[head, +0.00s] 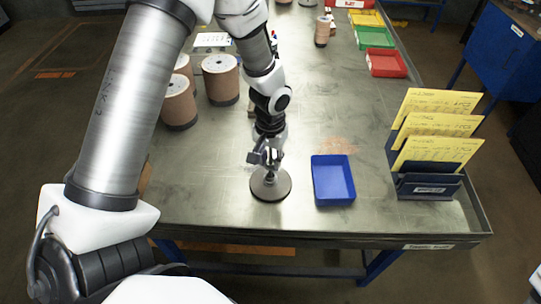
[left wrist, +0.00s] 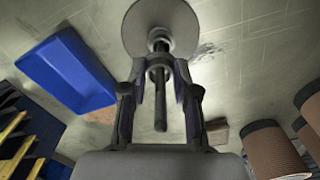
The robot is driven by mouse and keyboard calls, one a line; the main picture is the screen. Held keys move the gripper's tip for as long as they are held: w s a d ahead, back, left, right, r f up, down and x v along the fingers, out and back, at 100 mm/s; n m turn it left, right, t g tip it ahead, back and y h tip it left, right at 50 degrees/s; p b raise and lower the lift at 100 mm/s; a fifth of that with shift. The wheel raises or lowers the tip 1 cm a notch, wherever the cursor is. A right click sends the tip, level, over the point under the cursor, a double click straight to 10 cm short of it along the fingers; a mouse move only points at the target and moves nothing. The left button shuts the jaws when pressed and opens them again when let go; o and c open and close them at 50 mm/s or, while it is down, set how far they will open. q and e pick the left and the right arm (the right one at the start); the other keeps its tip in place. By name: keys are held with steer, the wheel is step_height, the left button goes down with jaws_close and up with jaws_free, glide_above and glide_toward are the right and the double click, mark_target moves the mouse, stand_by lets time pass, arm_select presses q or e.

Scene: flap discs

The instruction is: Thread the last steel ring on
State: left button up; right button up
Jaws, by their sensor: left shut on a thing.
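The spindle stand has a round grey base (head: 270,186) near the table's front edge, and its upright threaded rod (left wrist: 161,115) shows in the left wrist view. My left gripper (head: 268,156) is low over the base. In the left wrist view the left gripper (left wrist: 159,70) has its fingertips on both sides of a dark steel ring (left wrist: 158,62), shut on it. The ring appears to be around the rod, a little off the base (left wrist: 181,19). The fingers partly hide the ring, and in the head view it cannot be made out. My right gripper is not in view.
An empty blue tray (head: 316,183) is just right of the stand. A rack (head: 428,188) with yellow cards is farther right. Several copper-coloured spools (head: 221,88) stand at the left. Green (head: 376,45) and red (head: 402,72) bins line the back right. Mid-table is mostly clear.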

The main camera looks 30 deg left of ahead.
arm_select(q)
step_height(320, 180, down, 2)
steer(key=shift+f+b, duration=0.1)
steer(key=shift+b, duration=0.55)
steer(key=o, duration=0.8)
steer(key=shift+o, duration=0.2)
steer(key=shift+r, duration=0.2)
step_height(320, 180, up, 12)
steer(key=shift+f, duration=0.1)
